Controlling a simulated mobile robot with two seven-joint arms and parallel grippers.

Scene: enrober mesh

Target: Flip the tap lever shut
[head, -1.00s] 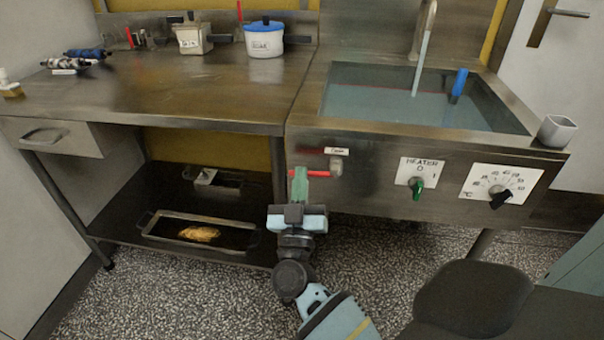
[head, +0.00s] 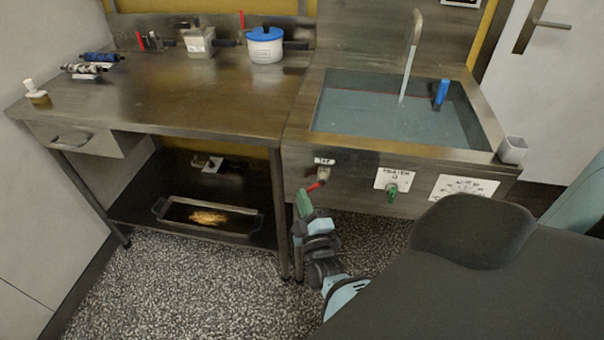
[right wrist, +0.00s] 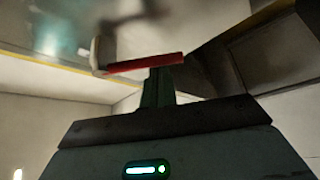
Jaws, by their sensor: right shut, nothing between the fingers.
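The tap (head: 323,173) sits on the front panel of the sink unit under a small label. Its red lever (head: 315,187) slants down and to the left from the tap body. My right gripper (head: 304,200) is shut and empty, its green fingertips just below the lever's free end. In the right wrist view, the red lever (right wrist: 146,64) crosses above the shut green fingers (right wrist: 157,84) and appears to touch their tips. My left gripper is not in view.
Water runs from the spout (head: 411,55) into the filled sink basin (head: 485,125). The heater knob (head: 392,193) and a dial plate (head: 464,187) are right of the tap. The table leg (head: 279,215) stands close left of my right gripper.

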